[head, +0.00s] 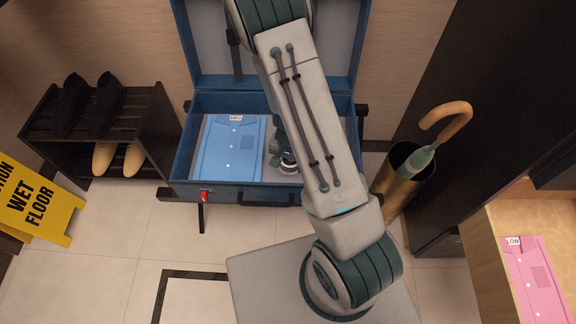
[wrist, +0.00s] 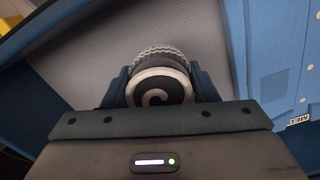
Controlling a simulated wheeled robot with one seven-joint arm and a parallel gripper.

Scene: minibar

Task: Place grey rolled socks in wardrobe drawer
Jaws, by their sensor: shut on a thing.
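The grey rolled socks (wrist: 160,87) show in the wrist view as a dark and pale spiral roll with a ribbed edge. My gripper (wrist: 158,76) is shut on them, with a finger on each side. In the head view, my gripper (head: 281,145) is inside the open blue suitcase, partly hidden behind my arm. The socks (head: 288,163) show just below it, close to the grey suitcase floor; I cannot tell whether they touch it. The wooden wardrobe drawer (head: 490,252) is open at the lower right and holds a folded pink shirt (head: 535,275).
A folded blue shirt (head: 232,150) lies in the suitcase (head: 240,195), left of my gripper. A brass umbrella stand (head: 400,180) is between suitcase and dark wardrobe (head: 480,90). A shoe rack (head: 150,125) and yellow wet-floor sign (head: 40,205) stand left.

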